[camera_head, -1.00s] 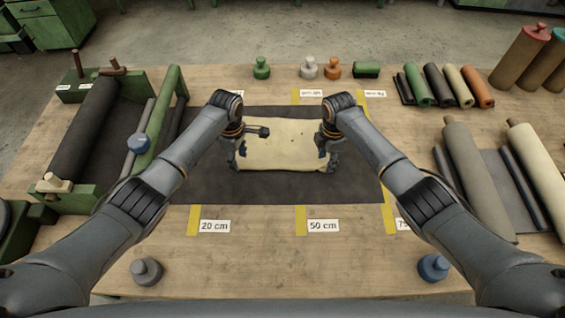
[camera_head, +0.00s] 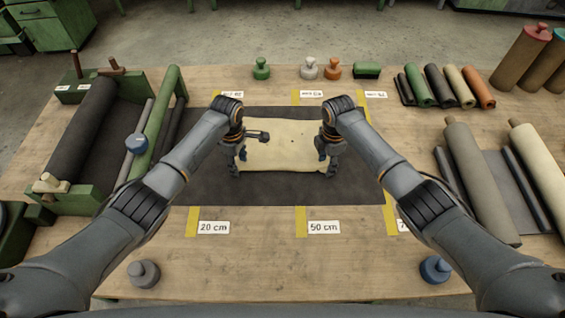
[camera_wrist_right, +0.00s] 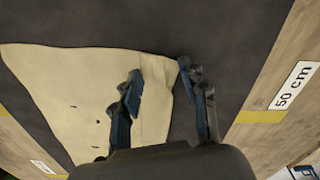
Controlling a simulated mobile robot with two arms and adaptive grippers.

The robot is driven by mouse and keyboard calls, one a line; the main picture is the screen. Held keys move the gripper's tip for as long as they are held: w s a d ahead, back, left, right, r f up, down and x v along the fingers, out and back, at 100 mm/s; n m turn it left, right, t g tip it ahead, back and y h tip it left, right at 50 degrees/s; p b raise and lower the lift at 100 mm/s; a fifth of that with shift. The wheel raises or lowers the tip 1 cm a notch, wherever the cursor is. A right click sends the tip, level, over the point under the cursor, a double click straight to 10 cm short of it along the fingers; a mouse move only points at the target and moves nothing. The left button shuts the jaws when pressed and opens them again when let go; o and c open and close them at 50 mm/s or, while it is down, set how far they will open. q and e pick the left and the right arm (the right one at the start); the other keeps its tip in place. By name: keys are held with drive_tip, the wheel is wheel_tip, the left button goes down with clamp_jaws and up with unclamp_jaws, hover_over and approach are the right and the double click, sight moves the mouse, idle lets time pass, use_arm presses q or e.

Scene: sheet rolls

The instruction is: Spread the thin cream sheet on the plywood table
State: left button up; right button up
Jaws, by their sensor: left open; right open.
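The thin cream sheet (camera_head: 285,140) lies on a dark grey sheet (camera_head: 350,185) on the plywood table (camera_head: 260,260). It looks mostly flat, with small dark specks and an uneven edge. My left gripper (camera_head: 238,165) is at the cream sheet's left edge, and my right gripper (camera_head: 328,165) is at its right edge. In the right wrist view the cream sheet (camera_wrist_right: 75,95) has a corner between the spread fingers of my right gripper (camera_wrist_right: 160,85). Both grippers are open. Whether the fingertips touch the sheet is unclear.
A green-framed roller stand (camera_head: 145,140) is at the left. Several rolls (camera_head: 475,175) lie at the right, with smaller ones behind. A grey weight (camera_head: 144,273) and a blue weight (camera_head: 434,268) stand near the front. Other weights (camera_head: 261,68) stand at the back. The front middle is clear.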

use_arm(q)
drive_tip(key=shift+c, duration=0.4)
use_arm(e)
drive_tip(key=shift+f, duration=0.1)
drive_tip(key=shift+c, duration=0.3)
use_arm(q)
clamp_jaws()
use_arm(e)
drive_tip(key=shift+s+f, duration=0.1)
clamp_jaws()
use_arm(q)
drive_tip(key=shift+s+a+f, duration=0.1)
use_arm(e)
drive_tip(key=shift+s+d+f, duration=0.1)
drive_tip(key=shift+s, duration=0.05)
